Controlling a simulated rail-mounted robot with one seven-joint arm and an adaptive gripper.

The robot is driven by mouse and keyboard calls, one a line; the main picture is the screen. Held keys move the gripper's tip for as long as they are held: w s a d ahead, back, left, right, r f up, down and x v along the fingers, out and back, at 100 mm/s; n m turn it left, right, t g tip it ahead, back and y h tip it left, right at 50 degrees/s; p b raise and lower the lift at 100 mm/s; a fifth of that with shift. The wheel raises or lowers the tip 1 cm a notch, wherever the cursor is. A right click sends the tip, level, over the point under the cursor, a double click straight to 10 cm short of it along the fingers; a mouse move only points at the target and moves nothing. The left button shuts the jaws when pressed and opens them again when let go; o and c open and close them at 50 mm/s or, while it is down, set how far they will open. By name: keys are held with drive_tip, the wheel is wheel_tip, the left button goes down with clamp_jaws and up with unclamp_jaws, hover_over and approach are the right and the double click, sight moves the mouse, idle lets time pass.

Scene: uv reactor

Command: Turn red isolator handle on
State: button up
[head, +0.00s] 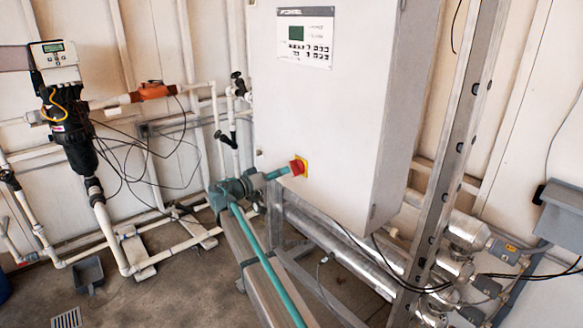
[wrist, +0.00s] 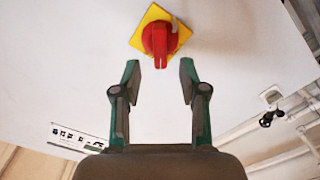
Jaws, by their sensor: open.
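The red isolator handle (head: 298,166) sits on a yellow square plate (head: 305,163) on the front of the white cabinet (head: 330,110), low on its left side. In the wrist view the red handle (wrist: 160,40) is a round knob with a bar, on the yellow plate (wrist: 143,22) set as a diamond. My gripper (head: 283,171) is at the handle's left in the head view. In the wrist view my gripper (wrist: 159,72) is open and empty, with its two fingers apart. The handle's bar points at the gap between the fingertips. Contact cannot be told.
The cabinet has a control panel (head: 305,35) with a small green screen near its top. A metal upright post (head: 455,150) stands at the right, with steel tubes (head: 340,240) below the cabinet. Pipes and a black filter unit (head: 68,125) are at the left.

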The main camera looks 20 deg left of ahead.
sight(292, 168)
drive_tip(key=shift+p+x, duration=0.45)
drive_tip(key=shift+x, duration=2.35)
clamp_jaws()
